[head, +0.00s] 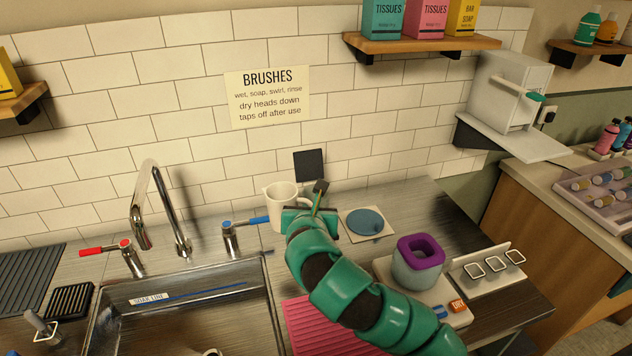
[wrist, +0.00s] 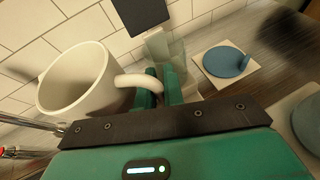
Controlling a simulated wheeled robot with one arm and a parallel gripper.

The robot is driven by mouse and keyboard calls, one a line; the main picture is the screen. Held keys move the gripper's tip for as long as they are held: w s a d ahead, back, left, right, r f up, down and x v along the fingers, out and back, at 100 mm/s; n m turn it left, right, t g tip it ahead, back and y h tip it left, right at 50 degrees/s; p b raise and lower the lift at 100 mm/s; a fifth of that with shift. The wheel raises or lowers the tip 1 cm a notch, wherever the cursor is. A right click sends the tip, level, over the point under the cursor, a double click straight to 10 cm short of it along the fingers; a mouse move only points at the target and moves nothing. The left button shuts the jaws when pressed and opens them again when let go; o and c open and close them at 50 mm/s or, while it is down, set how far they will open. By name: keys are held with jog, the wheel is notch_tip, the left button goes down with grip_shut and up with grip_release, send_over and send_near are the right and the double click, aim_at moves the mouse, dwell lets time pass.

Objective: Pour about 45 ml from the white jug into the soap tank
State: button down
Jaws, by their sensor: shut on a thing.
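The white jug (head: 281,207) is near the back of the counter, to the left of my gripper (head: 310,213). In the wrist view the jug (wrist: 75,80) is large and close, with its open mouth facing up and towards the camera. My gripper (wrist: 160,92) is shut on the jug's handle. The jug is slightly tilted in the wrist view; I cannot tell whether its base touches the counter. A clear greenish container (wrist: 170,50) stands just beyond the fingers, largely hidden; it may be the soap tank. The liquid inside the jug is not visible.
A blue disc (head: 366,222) lies on a pale tile right of my gripper. A grey pot with a purple rim (head: 418,262) stands on a white base beyond my arm. The sink, steel faucet (head: 150,205) and blue-handled tap (head: 232,238) are left. A pink mat (head: 312,325) lies in front.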

jog(key=shift+w+r, duration=0.15)
jog(key=shift+w, duration=0.05)
jog(key=shift+w+d+r+m+g+y+p, duration=0.2)
jog(key=shift+m+g+y+p, duration=1.1)
jog(key=shift+p, duration=1.9)
jog(key=shift+w+d+r+m+g+y+p, duration=0.2)
jog(key=shift+m+g+y+p, duration=0.5)
jog(key=shift+g+p, duration=1.75)
jog(key=shift+w+d+r+m+g+y+p, duration=0.2)
jog(key=shift+m+g+y+p, duration=0.85)
jog(key=shift+p, duration=2.85)
jog(key=shift+a+f+n+y+p, duration=0.1)
jog(key=shift+f+n+y+p, duration=0.05)
jog(key=shift+n+y+p, duration=0.3)
